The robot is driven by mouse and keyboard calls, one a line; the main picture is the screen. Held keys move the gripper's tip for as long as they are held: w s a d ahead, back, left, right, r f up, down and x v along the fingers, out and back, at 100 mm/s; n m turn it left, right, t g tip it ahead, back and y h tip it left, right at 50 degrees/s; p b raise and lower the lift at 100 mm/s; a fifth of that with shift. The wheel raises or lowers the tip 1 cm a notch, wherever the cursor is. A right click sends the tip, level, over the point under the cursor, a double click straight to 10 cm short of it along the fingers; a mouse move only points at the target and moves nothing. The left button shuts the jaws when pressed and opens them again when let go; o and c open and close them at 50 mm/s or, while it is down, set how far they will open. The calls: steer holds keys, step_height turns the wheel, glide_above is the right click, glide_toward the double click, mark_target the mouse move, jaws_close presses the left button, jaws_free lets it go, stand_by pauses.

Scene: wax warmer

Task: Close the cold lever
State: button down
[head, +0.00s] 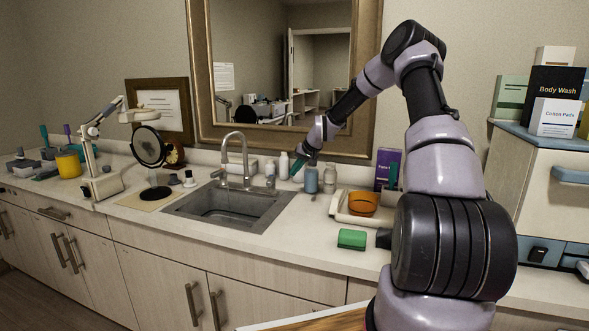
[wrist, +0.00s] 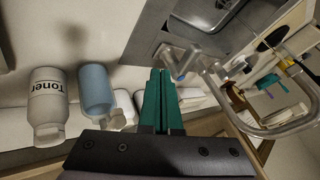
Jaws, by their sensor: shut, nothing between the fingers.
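The metal faucet (head: 237,150) stands behind the sink, and its curved spout also shows in the wrist view (wrist: 270,132). A lever (head: 248,182) sits on the right of its base. In the wrist view a lever (wrist: 187,64) lies just right of my fingertips, and a second lever (wrist: 238,65) is farther right. My gripper (head: 296,169) is right of the faucet above the counter. Its green fingers (wrist: 163,74) are shut and empty. I cannot tell whether they touch the nearer lever.
A toner bottle (wrist: 47,105) and a blue bottle (wrist: 97,92) stand close to my gripper. The sink (head: 225,205) is empty. A white bottle (head: 284,166), green sponge (head: 351,239) and orange bowl (head: 363,204) are also on the counter.

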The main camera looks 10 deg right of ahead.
mark_target(272, 183)
steer(key=x, duration=0.6)
steer(key=shift+w+a+r, duration=0.1)
steer(key=shift+w+a, duration=0.05)
steer(key=shift+a, duration=0.45)
steer(key=shift+w+a+r, duration=0.1)
steer(key=shift+w+a, duration=0.1)
steer(key=shift+a, duration=0.4)
steer(key=shift+w+a+f, duration=0.1)
steer(key=shift+w+a, duration=0.15)
steer(key=shift+a, duration=0.4)
steer(key=shift+s+a+m+h, duration=0.1)
steer(key=shift+a+m+h, duration=0.2)
steer(key=shift+a+m, duration=0.3)
steer(key=shift+a, duration=0.4)
steer(key=shift+d, duration=0.1)
